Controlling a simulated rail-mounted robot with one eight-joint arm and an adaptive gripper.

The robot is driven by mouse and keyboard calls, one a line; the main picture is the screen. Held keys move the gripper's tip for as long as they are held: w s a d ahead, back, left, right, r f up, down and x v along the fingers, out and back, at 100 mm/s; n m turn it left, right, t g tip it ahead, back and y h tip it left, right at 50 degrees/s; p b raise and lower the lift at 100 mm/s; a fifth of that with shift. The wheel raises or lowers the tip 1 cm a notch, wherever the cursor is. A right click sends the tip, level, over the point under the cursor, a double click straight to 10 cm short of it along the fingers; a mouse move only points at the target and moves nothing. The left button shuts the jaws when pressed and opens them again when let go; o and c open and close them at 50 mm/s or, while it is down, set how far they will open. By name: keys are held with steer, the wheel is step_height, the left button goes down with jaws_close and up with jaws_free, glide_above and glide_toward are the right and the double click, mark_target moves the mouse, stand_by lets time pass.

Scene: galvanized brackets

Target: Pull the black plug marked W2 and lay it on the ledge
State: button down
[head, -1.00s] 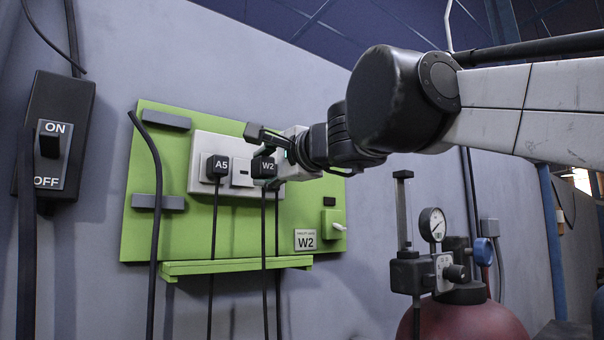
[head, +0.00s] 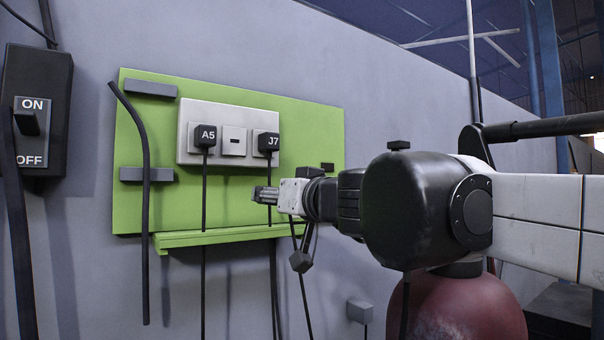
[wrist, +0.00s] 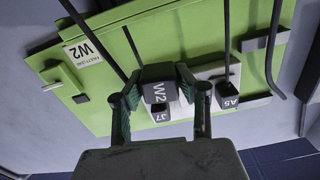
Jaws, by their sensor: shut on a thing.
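The black plug marked W2 (wrist: 160,88) is between the two fingers of my gripper (wrist: 158,82) in the wrist view. The gripper is shut on it, with the label facing the wrist camera and its cord running up and left. In the head view my gripper (head: 266,195) is below the right end of the socket plate, in front of the green board and above the right end of the green ledge (head: 205,238). The plug cannot be made out clearly there. The visible top of the ledge is bare.
Plugs A5 (head: 205,136) and J7 (head: 268,142) sit in the socket plate (head: 190,106), either side of a middle socket (head: 234,141). Cords hang past the ledge. A dark block (head: 300,262) hangs below my gripper; I cannot tell what it is. A red tank (head: 455,308) stands lower right.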

steer(key=shift+d+f+n, duration=0.25)
steer(key=shift+f+n, duration=0.35)
steer(key=shift+f, duration=0.2)
steer(key=shift+f+b+x, duration=0.3)
steer(key=shift+b+x, duration=0.05)
steer(key=shift+x, duration=1.15)
steer(key=shift+f+b+x, duration=0.35)
steer(key=shift+x, duration=1.1)
steer(key=shift+f+b+x, duration=0.3)
steer(key=shift+b+x, duration=0.05)
steer(key=shift+x, duration=1.15)
steer(key=shift+w+a, duration=0.15)
steer(key=shift+a, duration=0.05)
steer(key=shift+f+b, duration=0.4)
steer(key=shift+f, duration=0.35)
steer(key=shift+c, duration=1.8)
jaws_free()
steer(key=shift+d, duration=0.1)
